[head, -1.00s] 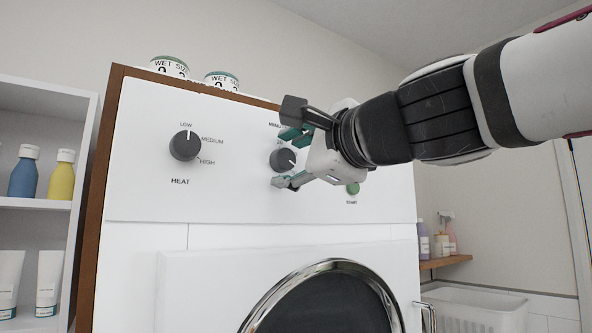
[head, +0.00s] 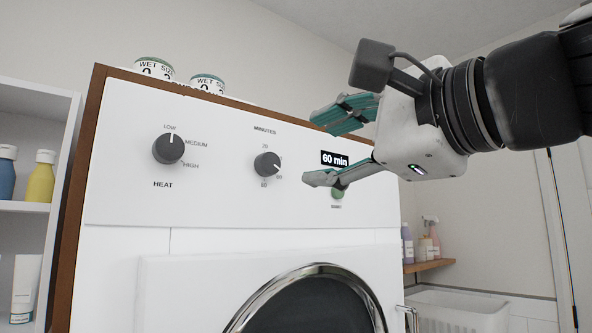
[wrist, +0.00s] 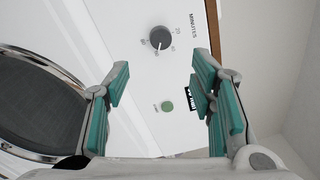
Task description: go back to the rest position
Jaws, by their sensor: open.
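My gripper (head: 335,146) is open and empty in the head view, in front of the right part of the white dryer's control panel (head: 225,205). Its teal-padded fingers are spread, apart from the minutes knob (head: 267,165), which lies to their left. The minutes knob also shows between and beyond the fingers in the wrist view (wrist: 160,38). A green start button (head: 338,193) is partly hidden by the lower finger. It is clear in the wrist view (wrist: 167,106). A display (head: 335,159) reads 60 min.
The heat knob (head: 168,149) points near LOW. Two tins (head: 207,83) stand on the dryer top. A shelf (head: 30,207) with bottles is at the left. A basket (head: 465,310) and a small wooden shelf (head: 430,265) are at the right. The dryer door (head: 315,305) is below.

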